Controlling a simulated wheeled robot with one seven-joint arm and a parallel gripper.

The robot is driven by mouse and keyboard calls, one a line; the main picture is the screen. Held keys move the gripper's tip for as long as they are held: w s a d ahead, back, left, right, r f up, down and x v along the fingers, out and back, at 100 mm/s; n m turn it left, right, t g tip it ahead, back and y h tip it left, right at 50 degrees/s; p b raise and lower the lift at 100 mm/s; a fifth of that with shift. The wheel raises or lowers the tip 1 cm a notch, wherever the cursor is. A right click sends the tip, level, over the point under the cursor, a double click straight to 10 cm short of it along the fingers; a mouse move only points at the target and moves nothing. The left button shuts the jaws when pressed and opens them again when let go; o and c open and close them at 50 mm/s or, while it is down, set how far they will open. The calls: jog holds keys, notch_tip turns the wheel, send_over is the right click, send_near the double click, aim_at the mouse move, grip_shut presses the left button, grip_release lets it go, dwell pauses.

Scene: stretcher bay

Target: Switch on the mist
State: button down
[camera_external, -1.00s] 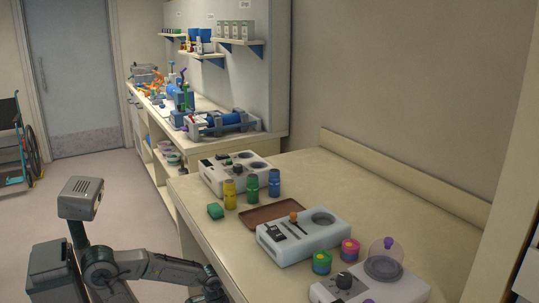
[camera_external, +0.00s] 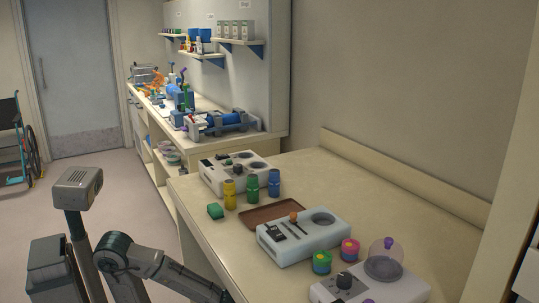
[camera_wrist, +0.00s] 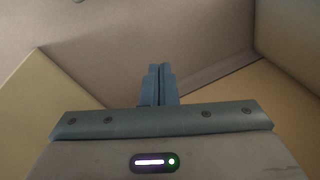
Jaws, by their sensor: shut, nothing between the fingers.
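Three white units stand on the bench in the external view; no readable label shows which makes mist. The front right unit (camera_external: 412,291) has a dark knob (camera_external: 344,281) and a clear dome (camera_external: 383,264) with a purple top. The middle unit (camera_external: 300,246) has a dark switch-like part, a slot, an orange-topped lever (camera_external: 294,217) and a round recess. The far unit (camera_external: 222,184) also has controls and a round recess. My gripper (camera_wrist: 158,69) is shut and empty in the wrist view, with no unit near its fingers; it is out of the external view, below the bottom edge.
The bench (camera_external: 430,215) is bare toward the wall. Wrist view shows only plain surfaces.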

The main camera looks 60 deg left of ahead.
jog(key=s+d+r+h+p, duration=0.1)
jog(key=s+d+r+p, duration=0.1)
jog(key=d+r+p, duration=0.3)
jog(key=s+d+r+p, duration=0.2)
jog(key=s+d+p, duration=0.1)
jog(key=d, duration=0.5)
jog(key=s+d+r+h+p, duration=0.1)
jog(key=s+d+r+p, duration=0.1)
jog(key=d+r+p, duration=0.3)
jog(key=s+d+r+n+g+h+p, duration=0.1)
jog(key=d+r+n+p, duration=0.35)
jog(key=r+p, duration=0.3)
jog(key=s+d+r+n+g+h+p, duration=0.1)
jog(key=d+r+n+g+p, duration=0.15)
jog(key=r+n+p, duration=0.4)
jog(key=s+d+r+n+g+h+p, duration=0.1)
jog(key=d+r+n+p, duration=0.3)
jog(key=r+p, duration=0.5)
jog(key=w+a+r+m+t+y+p, duration=0.2)
jog(key=w+a+r+m+y+p, duration=0.3)
jog(key=w+a+r, duration=1.7)
jog(key=a+r+m+p, duration=0.1)
jog(key=m+p, duration=0.3)
jog(key=m, duration=0.2)
jog(key=shift+w+a+r, duration=0.2)
jog(key=shift+w+a, duration=0.05)
jog(key=shift+a, duration=0.05)
jog(key=shift+f+t, duration=0.1)
jog(key=shift+t, duration=0.15)
